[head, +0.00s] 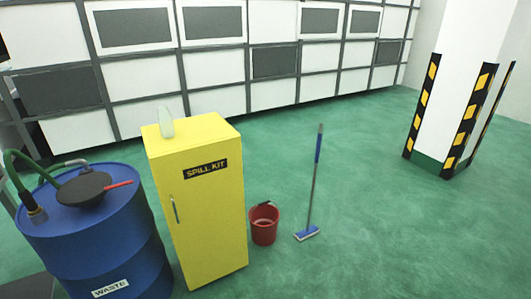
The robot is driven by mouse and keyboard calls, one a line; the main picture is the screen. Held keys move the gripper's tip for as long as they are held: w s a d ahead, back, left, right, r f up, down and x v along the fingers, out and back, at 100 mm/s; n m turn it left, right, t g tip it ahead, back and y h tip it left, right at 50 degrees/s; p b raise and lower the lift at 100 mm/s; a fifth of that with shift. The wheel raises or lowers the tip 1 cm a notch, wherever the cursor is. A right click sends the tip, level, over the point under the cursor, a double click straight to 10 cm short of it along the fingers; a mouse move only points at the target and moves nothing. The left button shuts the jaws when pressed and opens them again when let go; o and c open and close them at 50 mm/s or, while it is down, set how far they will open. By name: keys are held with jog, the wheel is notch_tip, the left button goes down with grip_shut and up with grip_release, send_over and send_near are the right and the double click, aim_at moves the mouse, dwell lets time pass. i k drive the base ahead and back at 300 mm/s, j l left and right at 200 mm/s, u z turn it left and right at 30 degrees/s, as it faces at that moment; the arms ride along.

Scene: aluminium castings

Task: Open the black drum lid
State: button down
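The black drum lid (82,189) is a dark round disc on top of the blue waste drum (95,245) at the lower left of the head view. A red handle (118,184) sticks out from its right side. The lid appears to lie flat, close to the drum's top. I cannot tell whether it is fully seated. My gripper is not in view.
A yellow spill kit cabinet (198,215) stands close to the drum's right, with a pale bottle (166,122) on top. A green hose (22,165) runs to the drum's left. A red bucket (264,224) and a mop (314,185) stand on open green floor.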

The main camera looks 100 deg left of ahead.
aim_at(81, 188)
jog(key=u, duration=3.8)
jog(key=i+l+z, duration=0.25)
jog(key=i+z, duration=0.25)
jog(key=k+l, duration=0.05)
